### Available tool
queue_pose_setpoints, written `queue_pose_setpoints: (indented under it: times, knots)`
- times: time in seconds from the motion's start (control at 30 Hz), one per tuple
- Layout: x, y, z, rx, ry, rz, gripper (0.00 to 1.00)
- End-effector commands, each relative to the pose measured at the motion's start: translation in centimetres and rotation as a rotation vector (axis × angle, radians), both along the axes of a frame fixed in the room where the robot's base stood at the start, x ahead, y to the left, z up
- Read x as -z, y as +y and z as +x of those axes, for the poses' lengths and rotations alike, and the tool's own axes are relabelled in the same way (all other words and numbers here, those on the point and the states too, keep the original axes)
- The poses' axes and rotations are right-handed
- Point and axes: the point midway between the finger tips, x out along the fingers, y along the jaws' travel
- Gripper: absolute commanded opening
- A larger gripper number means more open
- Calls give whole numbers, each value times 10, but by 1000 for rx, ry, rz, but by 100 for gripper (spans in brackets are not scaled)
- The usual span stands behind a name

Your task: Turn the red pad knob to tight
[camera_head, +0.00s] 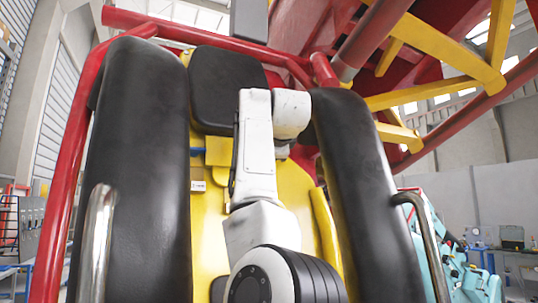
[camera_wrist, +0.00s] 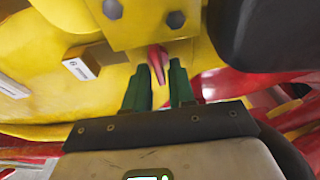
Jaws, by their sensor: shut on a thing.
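The red pad knob (camera_wrist: 157,56) shows in the wrist view as a small narrow red piece beneath a yellow bracket (camera_wrist: 140,15) with dark bolts. My gripper (camera_wrist: 158,78) has its two green fingers on either side of the knob, shut on it. The fingertips partly hide the knob, and no tight or loose mark can be read. In the head view my white arm reaches over the yellow seat (camera_head: 211,220), and it hides the gripper and the knob.
Two thick black restraint pads (camera_head: 136,170) (camera_head: 365,190) flank the seat, with metal grab handles (camera_head: 97,240) (camera_head: 425,240) on their outer sides. A black headrest (camera_head: 225,90) is above. A small white labelled box (camera_wrist: 82,63) sits left of the knob. Red tubes frame the seat.

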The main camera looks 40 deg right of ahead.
Motion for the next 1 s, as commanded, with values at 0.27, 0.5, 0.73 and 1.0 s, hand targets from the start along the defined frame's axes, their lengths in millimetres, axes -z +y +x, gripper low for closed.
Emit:
queue_pose_setpoints:
  times: [0.27,0.5,0.73,1.0]
  knots:
    - [2,-1,0,1,5,3,29]
    - [1,-1,0,0,3,1,35]
    - [0,6,-11,0,-1,-1,35]
    - [-10,32,-54,0,-2,0,35]
